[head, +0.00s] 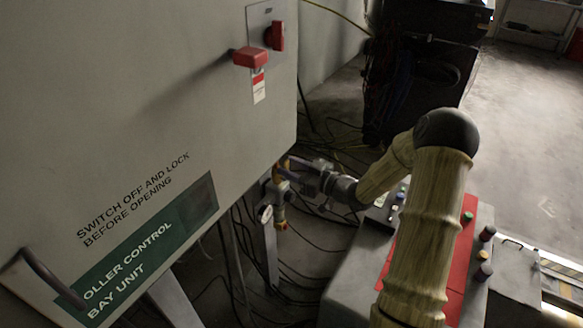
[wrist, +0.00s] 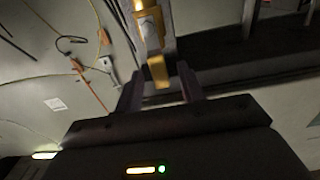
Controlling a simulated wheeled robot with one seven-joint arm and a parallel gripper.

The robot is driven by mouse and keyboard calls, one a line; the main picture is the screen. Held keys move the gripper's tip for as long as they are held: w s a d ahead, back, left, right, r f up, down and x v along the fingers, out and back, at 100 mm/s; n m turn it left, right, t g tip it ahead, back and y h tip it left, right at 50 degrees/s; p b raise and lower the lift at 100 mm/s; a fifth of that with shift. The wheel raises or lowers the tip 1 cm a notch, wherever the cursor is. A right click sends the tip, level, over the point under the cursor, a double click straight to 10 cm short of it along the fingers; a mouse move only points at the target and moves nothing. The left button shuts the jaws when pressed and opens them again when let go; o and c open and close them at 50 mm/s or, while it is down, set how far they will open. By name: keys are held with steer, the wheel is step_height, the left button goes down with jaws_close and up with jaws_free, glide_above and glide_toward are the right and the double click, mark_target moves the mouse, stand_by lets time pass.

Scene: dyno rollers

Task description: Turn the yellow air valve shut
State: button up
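The yellow air valve shows in the wrist view as a yellow lever (wrist: 158,71) below a lit yellow fitting (wrist: 147,22). In the head view, the valve's yellow part (head: 282,166) is on the pipework beside the grey cabinet, partly hidden by my gripper. My gripper (head: 294,170) reaches it from the right. In the wrist view, the two fingers (wrist: 158,82) are spread apart, with the lever's end between their tips and a gap on each side. I cannot tell whether either finger touches it.
The grey control cabinet (head: 150,100) fills the left, with a red switch handle (head: 250,57) on its face. Cables (head: 300,245) hang and lie below the valve. A console with a red panel (head: 455,255) stands under my arm. Open floor (head: 530,130) lies at the right.

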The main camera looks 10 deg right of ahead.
steer(key=shift+w+a, duration=0.1)
jaws_close()
